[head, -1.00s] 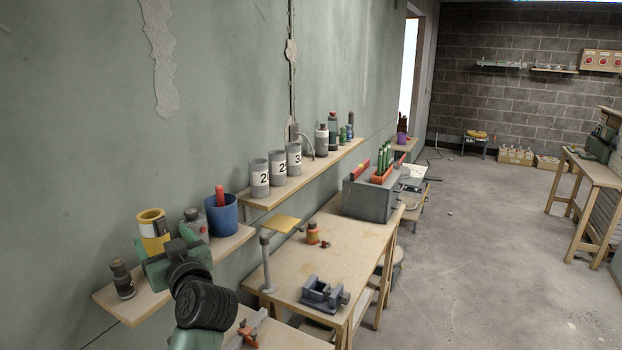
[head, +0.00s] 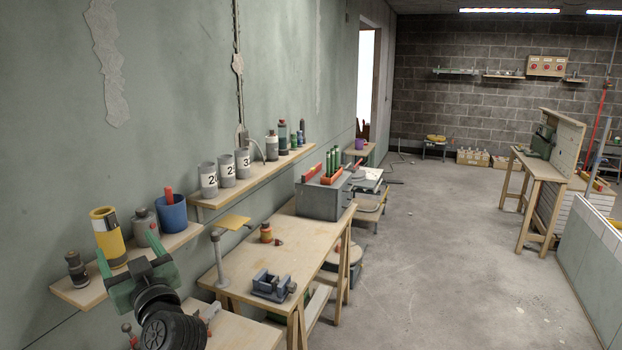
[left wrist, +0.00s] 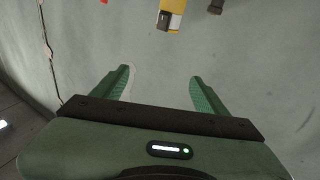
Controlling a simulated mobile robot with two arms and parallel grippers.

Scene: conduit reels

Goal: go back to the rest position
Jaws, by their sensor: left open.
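My left gripper (head: 130,258) is in the lower left of the head view, in front of the near wall shelf (head: 85,292). Its two green fingers stand apart with nothing between them. In the left wrist view the open fingers (left wrist: 163,88) also show empty against the wall. A yellow reel-like can (head: 105,228) stands on the shelf just behind the gripper and apart from it. It also shows in the left wrist view (left wrist: 173,12). My right gripper is in neither view.
The near shelf also holds a dark bottle (head: 77,268), a grey jar (head: 146,228) and a blue cup (head: 173,212). A workbench (head: 270,240) with a vise (head: 273,285) and a grey toolbox (head: 322,200) stands right of the gripper. The floor (head: 440,260) beyond is open.

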